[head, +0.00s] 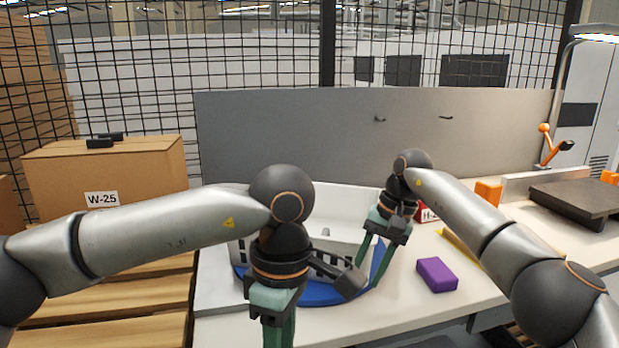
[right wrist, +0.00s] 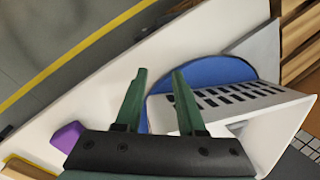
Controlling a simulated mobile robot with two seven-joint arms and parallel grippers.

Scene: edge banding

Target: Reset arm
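My left gripper (head: 279,335) points down at the front of the white bench; its green fingers run off the bottom edge, so its opening cannot be judged. My right gripper (head: 367,274) hangs beside the right side of a white slotted box (head: 340,212). In the right wrist view, its green fingers (right wrist: 160,72) are apart with nothing between them. The box stands on a blue round plate (head: 322,298), partly hidden behind my left arm. Box (right wrist: 250,125) and plate (right wrist: 215,70) also show in the right wrist view, beyond and right of the fingers.
A purple block (head: 437,275) lies on the bench (head: 500,292) right of my right gripper. A yellow strip (head: 456,246), an orange block (head: 488,192) and a dark machine plate (head: 578,200) are farther right. A cardboard box (head: 105,175) sits on wooden pallets at left. A grey panel (head: 280,130) stands behind.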

